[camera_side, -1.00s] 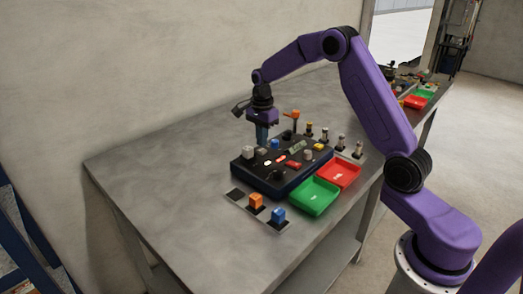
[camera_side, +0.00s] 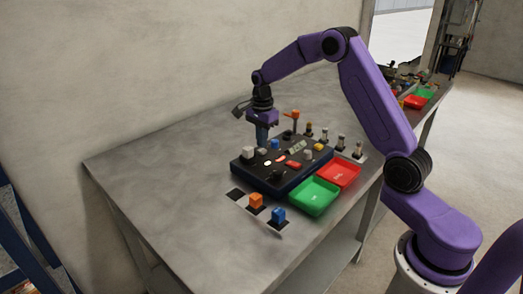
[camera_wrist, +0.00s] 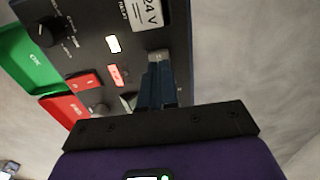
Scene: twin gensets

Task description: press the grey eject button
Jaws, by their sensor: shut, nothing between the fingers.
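The dark control panel (camera_side: 285,182) lies on the bench and also shows in the wrist view (camera_wrist: 85,20). My gripper (camera_side: 262,142) points down over its back-left part, fingers together and empty. In the wrist view my gripper (camera_wrist: 157,68) has its fingertips beside a small grey piece (camera_wrist: 158,54), partly hidden by them. I cannot read a label on it, nor tell whether the fingers touch it. Pale grey pieces (camera_side: 248,152) stand at the panel's left in the side view. Which grey part is the eject button is not clear.
A red tray (camera_side: 339,174) and a green tray (camera_side: 314,196) sit right of the panel. An orange block (camera_side: 256,201) and a blue block (camera_side: 278,215) stand in front. Several posts line the back. The bench's left side (camera_side: 165,170) is clear.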

